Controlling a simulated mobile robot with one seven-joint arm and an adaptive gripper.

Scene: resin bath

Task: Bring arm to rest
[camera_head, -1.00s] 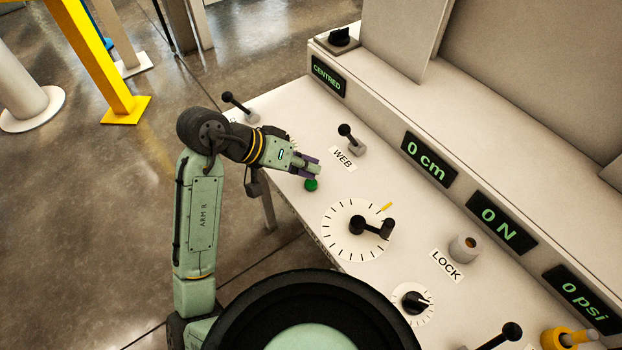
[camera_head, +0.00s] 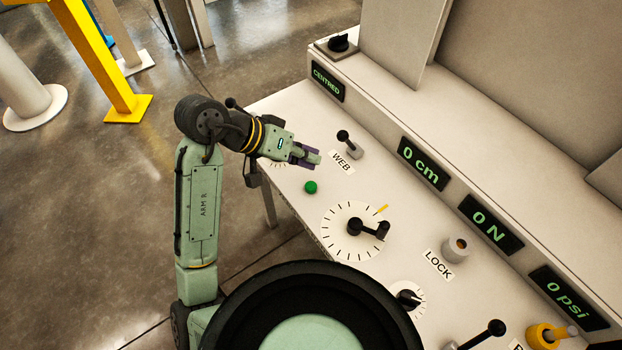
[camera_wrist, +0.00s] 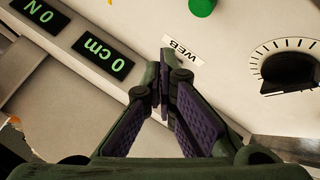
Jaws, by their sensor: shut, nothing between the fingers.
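My gripper (camera_head: 311,157) is at the end of my green arm, above the far left part of the white control panel (camera_head: 300,222) in the head view. Its fingers are shut and empty. In the wrist view the purple-padded fingertips (camera_wrist: 165,75) meet just below the WEB label (camera_wrist: 182,46). The green button (camera_head: 311,187) lies on the panel below the gripper in the head view, clear of the fingers. The WEB lever (camera_head: 348,142) stands to the right of the fingertips. My arm is bent, with its elbow raised left of the panel.
A dial with a black crank (camera_head: 360,228), a LOCK knob (camera_head: 456,248) and a smaller dial (camera_head: 408,299) lie along the panel. Displays reading 0 cm (camera_head: 424,163) and 0 N (camera_head: 490,223) line the raised ledge. Open floor (camera_head: 100,210) lies to the left.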

